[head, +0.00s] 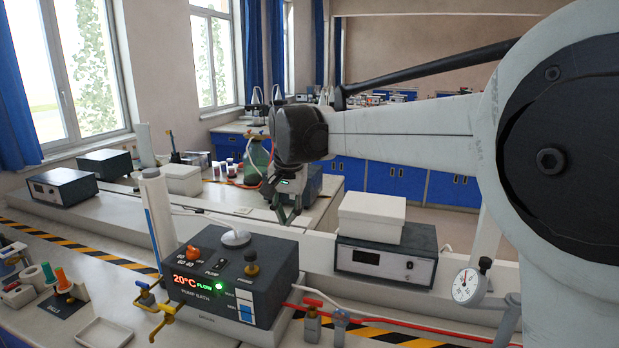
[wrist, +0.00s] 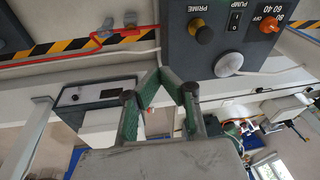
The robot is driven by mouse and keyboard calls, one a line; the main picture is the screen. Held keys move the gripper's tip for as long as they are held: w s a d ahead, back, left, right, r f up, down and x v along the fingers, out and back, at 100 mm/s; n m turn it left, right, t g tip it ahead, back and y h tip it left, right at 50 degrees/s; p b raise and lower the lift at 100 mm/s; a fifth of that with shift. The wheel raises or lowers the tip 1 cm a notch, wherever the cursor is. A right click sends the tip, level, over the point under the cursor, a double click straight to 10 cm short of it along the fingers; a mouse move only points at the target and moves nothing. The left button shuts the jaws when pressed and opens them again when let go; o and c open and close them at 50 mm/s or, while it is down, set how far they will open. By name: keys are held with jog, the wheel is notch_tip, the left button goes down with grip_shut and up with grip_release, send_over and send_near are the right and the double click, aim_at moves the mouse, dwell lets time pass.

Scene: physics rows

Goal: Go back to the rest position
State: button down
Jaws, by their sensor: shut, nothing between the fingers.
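My gripper (head: 287,212) hangs from the end of my arm near the middle of the head view, above the bench and behind the pump bath. In the wrist view my gripper (wrist: 163,77) shows its two green-padded fingers angled together at the tips. They are shut and nothing is between them. The pump bath (head: 232,283) is a dark box with a lit red 20°C display, a green light and an orange knob. Its panel (wrist: 226,38) also shows upside down in the wrist view, just beyond the fingertips.
A grey instrument (head: 386,262) with a white box (head: 372,218) on top stands right of the pump bath. A dial gauge (head: 467,286) and red tubing (head: 400,323) lie at the front right. A white tray (head: 102,333) and a tall white cylinder (head: 156,215) are at the left.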

jog(key=s+d+f+n+t+b, duration=0.1)
jog(key=s+d+f+t+b, duration=0.15)
jog(key=s+d, duration=1.35)
jog(key=s+d+f+t+b, duration=0.1)
jog(key=s+d+f+b, duration=0.1)
jog(key=s+d+f, duration=0.2)
jog(key=s+d+f+n+t+h+b, duration=0.1)
jog(key=s+d+f, duration=0.4)
jog(key=s, duration=0.8)
notch_tip(320, 180, down, 3)
jog(key=shift+d+f+b, duration=0.1)
jog(key=shift+d+b, duration=0.2)
jog(key=shift+b, duration=0.3)
jog(key=c, duration=2.4)
grip_release()
jog(key=shift+c, duration=0.2)
